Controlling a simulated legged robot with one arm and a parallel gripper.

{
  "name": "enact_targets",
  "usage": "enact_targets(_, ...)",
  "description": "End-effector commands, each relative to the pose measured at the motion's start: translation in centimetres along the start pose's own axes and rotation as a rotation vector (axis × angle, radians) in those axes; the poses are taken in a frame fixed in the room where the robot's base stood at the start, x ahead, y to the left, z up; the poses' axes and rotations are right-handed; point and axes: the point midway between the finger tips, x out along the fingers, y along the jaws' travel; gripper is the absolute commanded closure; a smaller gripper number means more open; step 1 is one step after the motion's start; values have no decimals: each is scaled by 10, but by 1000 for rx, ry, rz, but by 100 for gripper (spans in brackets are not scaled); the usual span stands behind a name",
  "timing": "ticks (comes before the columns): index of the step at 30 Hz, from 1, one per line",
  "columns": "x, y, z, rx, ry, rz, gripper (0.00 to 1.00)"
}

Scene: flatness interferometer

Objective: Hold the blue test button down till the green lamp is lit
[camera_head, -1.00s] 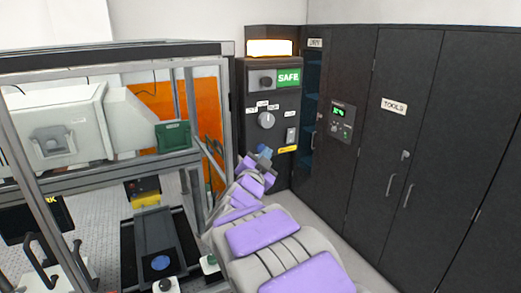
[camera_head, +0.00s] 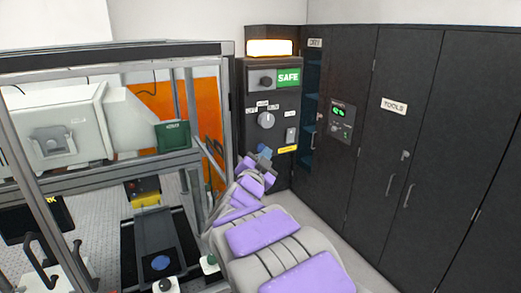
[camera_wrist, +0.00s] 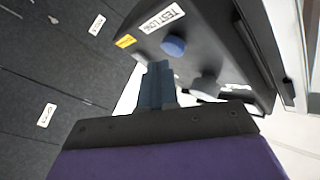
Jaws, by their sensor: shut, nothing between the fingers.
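The blue test button (camera_wrist: 174,45) is a round blue cap on the dark control box (camera_wrist: 215,28), beside a white label (camera_wrist: 162,18) that appears to start with TEST. My gripper (camera_wrist: 158,66) is shut and empty. In the wrist view its fingertips are just below the button in the picture, apart from it in the image; contact is not visible. I cannot identify a lit green lamp on the box.
A green SAFE sign (camera_head: 288,77) and a glowing white lamp (camera_head: 269,48) top the cabinet, above a rotary knob (camera_head: 266,120). A grey round knob (camera_wrist: 205,86) sits near the blue button. A metal frame (camera_head: 110,165) stands left; dark lockers (camera_head: 420,130) stand right.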

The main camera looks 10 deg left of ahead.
Motion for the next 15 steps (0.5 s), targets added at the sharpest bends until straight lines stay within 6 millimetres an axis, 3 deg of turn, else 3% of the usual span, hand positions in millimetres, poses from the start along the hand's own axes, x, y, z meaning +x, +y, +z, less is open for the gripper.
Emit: enact_targets(15,5,-4,2,0,0,0,100)
